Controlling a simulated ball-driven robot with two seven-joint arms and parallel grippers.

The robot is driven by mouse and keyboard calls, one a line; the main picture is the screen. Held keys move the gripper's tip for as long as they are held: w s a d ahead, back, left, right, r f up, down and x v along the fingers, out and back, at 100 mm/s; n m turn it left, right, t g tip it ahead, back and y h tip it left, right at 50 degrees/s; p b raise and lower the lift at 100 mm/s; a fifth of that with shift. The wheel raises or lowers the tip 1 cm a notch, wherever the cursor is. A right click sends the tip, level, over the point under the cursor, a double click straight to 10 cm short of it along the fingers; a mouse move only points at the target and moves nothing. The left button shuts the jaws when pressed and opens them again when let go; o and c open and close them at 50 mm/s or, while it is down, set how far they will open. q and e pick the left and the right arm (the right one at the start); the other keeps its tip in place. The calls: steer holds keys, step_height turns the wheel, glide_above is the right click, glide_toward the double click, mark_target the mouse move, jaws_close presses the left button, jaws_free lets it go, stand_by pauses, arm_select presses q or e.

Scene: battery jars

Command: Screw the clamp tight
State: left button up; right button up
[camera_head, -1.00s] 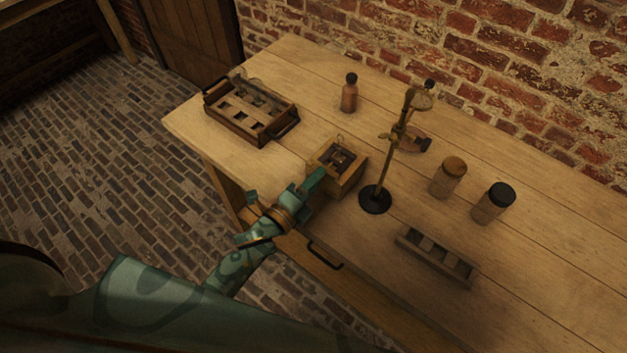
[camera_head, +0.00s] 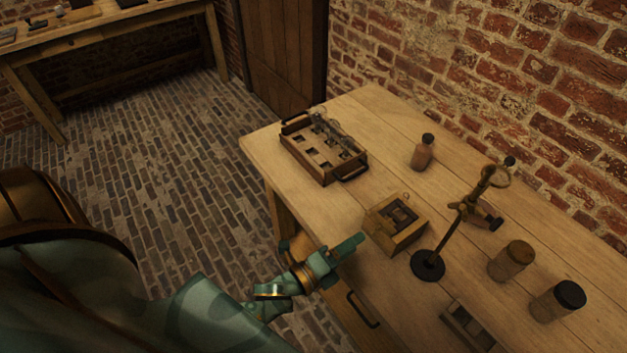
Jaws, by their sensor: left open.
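A retort stand with a round black base (camera_head: 428,265) stands upright on the workbench. My right gripper is out of view.
A wooden tray with handles (camera_head: 325,173) sits at the bench's far left. A brick wall (camera_head: 560,100) backs the bench.

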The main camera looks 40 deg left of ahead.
arm_select(q)
steer(key=v, duration=1)
steer(key=shift+s, duration=0.15)
steer(key=s+a+f+n+g+y, duration=0.2)
steer(key=s+f+n+g, duration=0.15)
steer(key=f+n, duration=0.45)
steer(key=s+a+f+n+g+y, duration=0.25)
steer(key=s+f+n, duration=0.25)
steer(key=f, duration=0.6)
steer(key=s+f+n+g+y, duration=0.1)
steer(key=s+f+n+g, duration=0.3)
steer(key=s+f, duration=0.3)
steer(key=s+a+f+n+g, duration=0.1)
steer(key=s+f+n+g, duration=0.2)
steer(key=s, duration=1)
step_height(320, 180, down, 6)
steer(key=g, duration=0.3)
steer(key=shift+a+r+n+y, duration=0.2)
steer(key=shift+a+n+y, duration=0.05)
steer(key=shift+n+y, duration=0.15)
